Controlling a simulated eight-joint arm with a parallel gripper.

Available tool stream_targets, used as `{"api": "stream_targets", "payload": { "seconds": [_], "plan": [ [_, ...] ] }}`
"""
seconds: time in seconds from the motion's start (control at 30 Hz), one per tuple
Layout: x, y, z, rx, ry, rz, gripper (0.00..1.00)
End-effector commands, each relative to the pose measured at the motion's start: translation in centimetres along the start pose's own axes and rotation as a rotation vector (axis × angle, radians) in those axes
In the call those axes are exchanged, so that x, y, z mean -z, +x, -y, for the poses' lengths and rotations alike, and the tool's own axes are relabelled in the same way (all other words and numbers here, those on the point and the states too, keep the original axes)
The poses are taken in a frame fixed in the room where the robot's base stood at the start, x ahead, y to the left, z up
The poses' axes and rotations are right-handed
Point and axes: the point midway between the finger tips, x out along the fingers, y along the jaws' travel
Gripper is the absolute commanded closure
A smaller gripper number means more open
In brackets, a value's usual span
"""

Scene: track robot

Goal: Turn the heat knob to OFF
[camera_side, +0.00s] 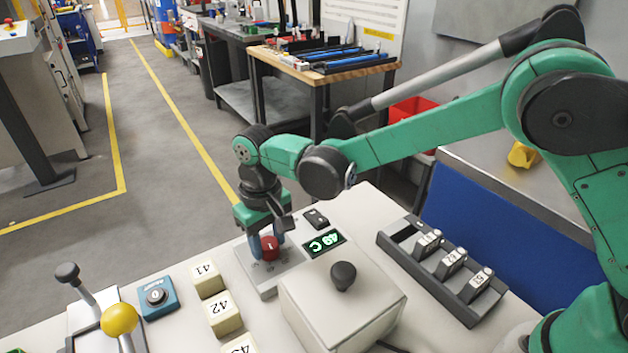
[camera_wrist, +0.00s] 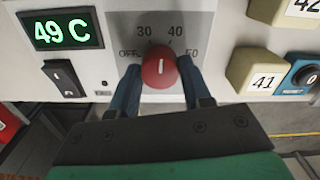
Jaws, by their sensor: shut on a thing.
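The red heat knob (camera_wrist: 160,72) sits on a light panel (camera_wrist: 205,30) with OFF, 30, 40 and a partly unclear right-hand mark around it. Its white line points up in the wrist view, between 30 and 40. My gripper (camera_wrist: 160,84) is shut on the knob, one blue finger on each side. In the side view the knob (camera_side: 269,249) shows between the fingers of my gripper (camera_side: 268,241), which points down from above. A green display (camera_wrist: 62,29) beside the knob reads 49 C; it also shows in the side view (camera_side: 324,243).
A black rocker switch (camera_wrist: 65,79) is near the display. A box with a black knob (camera_side: 343,276) stands in front of the panel. Numbered blocks (camera_side: 222,314), a blue button box (camera_side: 157,297) and a yellow-ball lever (camera_side: 119,319) are left. A slotted tray (camera_side: 455,292) is right.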

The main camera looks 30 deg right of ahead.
Motion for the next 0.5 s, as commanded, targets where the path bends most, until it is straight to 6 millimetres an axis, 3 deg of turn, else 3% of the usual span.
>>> {"api": "stream_targets", "payload": {
  "seconds": [0.5],
  "plan": [
    [-0.03,-0.05,-0.02,0.0,-0.49,0.002,1.0]
  ]
}}
